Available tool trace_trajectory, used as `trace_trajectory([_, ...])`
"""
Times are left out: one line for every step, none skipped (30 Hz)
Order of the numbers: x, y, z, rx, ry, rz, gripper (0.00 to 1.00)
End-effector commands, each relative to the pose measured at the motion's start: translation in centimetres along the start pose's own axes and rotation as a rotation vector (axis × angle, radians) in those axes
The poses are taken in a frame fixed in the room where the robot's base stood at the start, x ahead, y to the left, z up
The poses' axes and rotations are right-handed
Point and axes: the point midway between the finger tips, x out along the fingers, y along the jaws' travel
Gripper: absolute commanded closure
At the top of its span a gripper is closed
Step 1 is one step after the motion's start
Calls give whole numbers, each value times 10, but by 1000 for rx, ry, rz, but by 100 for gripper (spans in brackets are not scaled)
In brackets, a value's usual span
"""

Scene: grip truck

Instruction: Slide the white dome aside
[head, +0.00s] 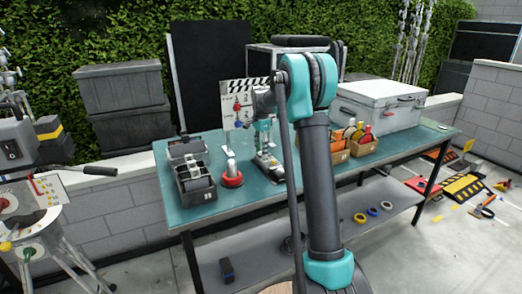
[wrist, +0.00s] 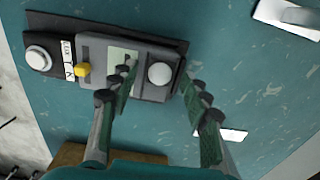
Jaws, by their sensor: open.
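A grey handheld meter (wrist: 98,48) lies on a dark pad on the teal tabletop in the wrist view. It has a pale display, a yellow knob (wrist: 83,70) and a white dome (wrist: 159,74) at its right end. A second round white dome-like part (wrist: 38,58) sits at the left end of the dark pad, beside a label. My gripper (wrist: 158,82) is open, with its two green-padded fingers on either side of the right-hand dome in the picture. I cannot tell whether either finger touches it. My gripper also shows over the table in the head view (head: 266,150).
The teal table (head: 240,192) also holds a dark open case (head: 195,185), a red-based item (head: 232,176), a clapperboard (head: 240,95), cardboard boxes (head: 340,157) and a silver case (head: 380,105). A white object (wrist: 290,15) lies at the wrist view's upper right.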

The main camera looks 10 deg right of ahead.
Motion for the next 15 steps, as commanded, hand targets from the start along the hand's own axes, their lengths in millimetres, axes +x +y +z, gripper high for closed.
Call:
trace_trajectory([0, 0, 0, 0, 0, 0, 53])
trace_trajectory([0, 0, 0, 0, 0, 0, 56])
trace_trajectory([0, 0, 0, 0, 0, 0, 61])
trace_trajectory([0, 0, 0, 0, 0, 0, 65])
trace_trajectory([0, 0, 0, 0, 0, 0, 69])
trace_trajectory([0, 0, 0, 0, 0, 0, 74])
trace_trajectory([0, 0, 0, 0, 0, 0, 77])
trace_trajectory([0, 0, 0, 0, 0, 0, 81])
trace_trajectory([0, 0, 0, 0, 0, 0, 86])
trace_trajectory([0, 0, 0, 0, 0, 0, 90])
trace_trajectory([0, 0, 0, 0, 0, 0, 94])
trace_trajectory([0, 0, 0, 0, 0, 0, 98])
trace_trajectory([0, 0, 0, 0, 0, 0, 100])
trace_trajectory([0, 0, 0, 0, 0, 0, 100])
trace_trajectory([0, 0, 0, 0, 0, 0, 100])
